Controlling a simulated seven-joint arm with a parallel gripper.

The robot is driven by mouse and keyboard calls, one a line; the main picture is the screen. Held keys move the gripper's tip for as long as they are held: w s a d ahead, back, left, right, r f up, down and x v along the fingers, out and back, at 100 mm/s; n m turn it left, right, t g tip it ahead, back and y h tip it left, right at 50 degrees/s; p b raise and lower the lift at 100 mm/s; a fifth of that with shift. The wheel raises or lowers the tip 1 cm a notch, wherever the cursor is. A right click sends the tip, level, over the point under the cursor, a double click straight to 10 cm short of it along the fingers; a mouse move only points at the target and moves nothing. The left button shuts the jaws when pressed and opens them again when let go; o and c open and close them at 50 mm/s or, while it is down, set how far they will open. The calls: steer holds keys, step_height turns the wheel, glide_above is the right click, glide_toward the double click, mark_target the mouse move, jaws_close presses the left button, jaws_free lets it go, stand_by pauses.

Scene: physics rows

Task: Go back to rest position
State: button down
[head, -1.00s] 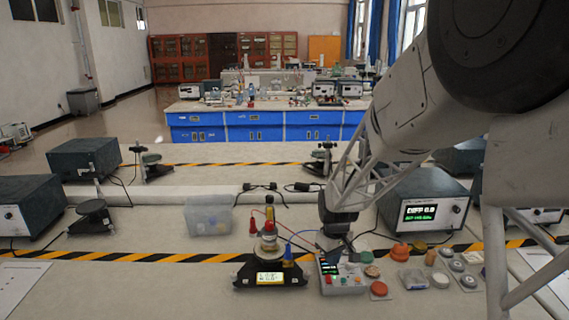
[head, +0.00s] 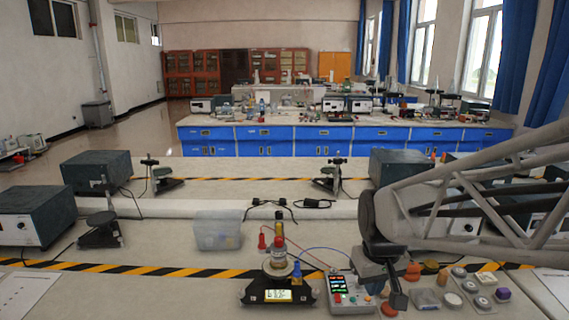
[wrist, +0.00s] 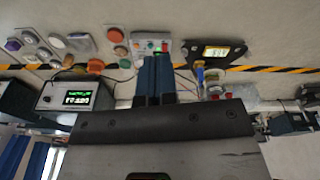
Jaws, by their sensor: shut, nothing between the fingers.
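My gripper (head: 397,299) hangs at the right of the head view, above the bench beside a white control box (head: 350,293) with red buttons and a small lit display. In the wrist view its dark fingers (wrist: 155,100) are together with nothing held. The control box also shows in the wrist view (wrist: 150,44), just beyond the fingertips. Left of the box in the head view is a black-based device with a lit yellow display (head: 278,296), carrying a round stage and red and blue plugs. I cannot tell the gripper's exact height above the bench.
Several coloured discs and small parts lie right of the gripper, including a round white disc (head: 452,300). A clear plastic bin (head: 218,231) stands at centre left. Dark instrument boxes (head: 33,216) stand along the bench. Black-yellow tape (head: 140,269) crosses it. The front left is mostly clear.

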steer(key=s+r+m+t, duration=0.1)
steer(key=s+r+m, duration=0.1)
steer(key=s, duration=1.2)
steer(key=shift+s+d+r, duration=0.3)
steer(key=shift+r, duration=0.3)
stand_by(0.9)
